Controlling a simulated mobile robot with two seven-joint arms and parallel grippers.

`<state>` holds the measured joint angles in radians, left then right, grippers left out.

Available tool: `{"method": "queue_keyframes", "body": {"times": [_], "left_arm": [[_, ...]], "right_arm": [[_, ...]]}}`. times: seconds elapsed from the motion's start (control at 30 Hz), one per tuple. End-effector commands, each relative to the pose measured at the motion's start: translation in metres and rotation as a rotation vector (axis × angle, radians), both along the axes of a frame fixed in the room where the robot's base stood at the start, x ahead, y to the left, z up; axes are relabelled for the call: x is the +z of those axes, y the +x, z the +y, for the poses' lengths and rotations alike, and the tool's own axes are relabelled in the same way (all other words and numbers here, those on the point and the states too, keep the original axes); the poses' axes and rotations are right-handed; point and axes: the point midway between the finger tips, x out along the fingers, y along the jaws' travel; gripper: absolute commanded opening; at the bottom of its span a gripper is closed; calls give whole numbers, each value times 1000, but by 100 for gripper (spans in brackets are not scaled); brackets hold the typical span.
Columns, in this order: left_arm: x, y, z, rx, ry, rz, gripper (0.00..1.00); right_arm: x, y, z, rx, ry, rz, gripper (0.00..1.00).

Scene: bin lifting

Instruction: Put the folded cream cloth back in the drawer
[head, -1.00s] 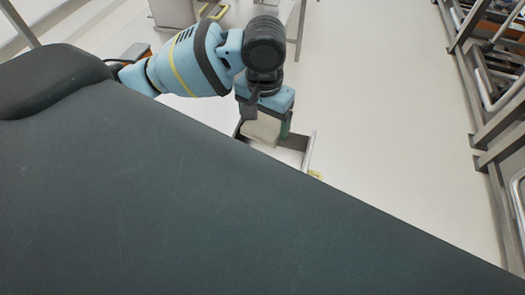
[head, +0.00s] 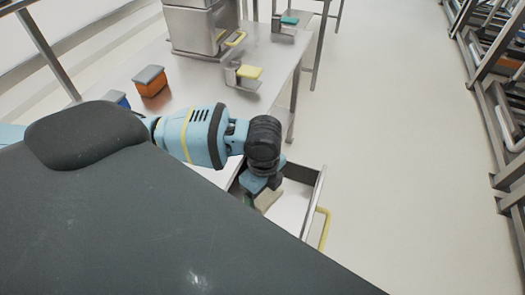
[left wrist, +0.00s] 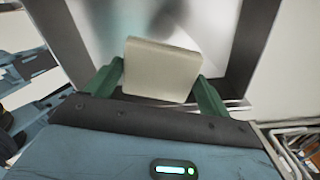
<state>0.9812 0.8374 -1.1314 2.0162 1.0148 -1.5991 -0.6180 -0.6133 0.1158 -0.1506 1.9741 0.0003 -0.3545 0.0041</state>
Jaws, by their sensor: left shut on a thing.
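The folded cream cloth (left wrist: 160,70) is a thick, pale block between the two green fingers of my left gripper (left wrist: 160,88), which is shut on it. In the head view my left gripper (head: 262,190) points down at the open drawer, and a bit of the cloth (head: 269,199) shows beneath it. The drawer (head: 318,188) is a grey metal tray with a yellow handle (head: 323,228). I cannot tell whether the cloth touches its floor. My dark body hides the drawer's near part. My right gripper is not in view.
A metal table (head: 190,78) stands behind my arm. It bears an orange bin (head: 150,82), a blue bin (head: 118,99), a steel box (head: 198,28) and a yellow-topped bracket (head: 245,73). Shelving (head: 500,110) runs along the right; the floor between is clear.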

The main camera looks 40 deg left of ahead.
Motion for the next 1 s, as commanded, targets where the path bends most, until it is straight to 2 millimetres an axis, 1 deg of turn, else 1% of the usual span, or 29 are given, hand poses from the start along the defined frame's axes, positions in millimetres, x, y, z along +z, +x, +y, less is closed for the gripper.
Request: {"method": "queue_keyframes", "body": {"times": [0.03,0.1,0.2,0.33,0.57,0.63,0.67,0.9,1.0], "left_arm": [[-10,-2,2,-79,1,4,60],[-19,-4,3,-189,1,4,60],[-27,-6,4,-316,0,0,60],[-34,-7,5,-416,-1,-3,60],[-36,-7,5,-457,0,-5,60],[-40,-8,6,-456,-1,-3,60],[-44,-8,6,-455,0,-2,60],[-85,-8,5,-453,-1,0,60],[-95,-8,5,-453,0,-3,60]], "right_arm": [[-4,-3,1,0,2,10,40],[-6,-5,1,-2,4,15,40],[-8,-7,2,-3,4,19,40],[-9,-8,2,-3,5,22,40],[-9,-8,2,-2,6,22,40],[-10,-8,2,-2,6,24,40],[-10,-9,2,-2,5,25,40],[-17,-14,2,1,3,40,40],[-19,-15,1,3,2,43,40]]}}
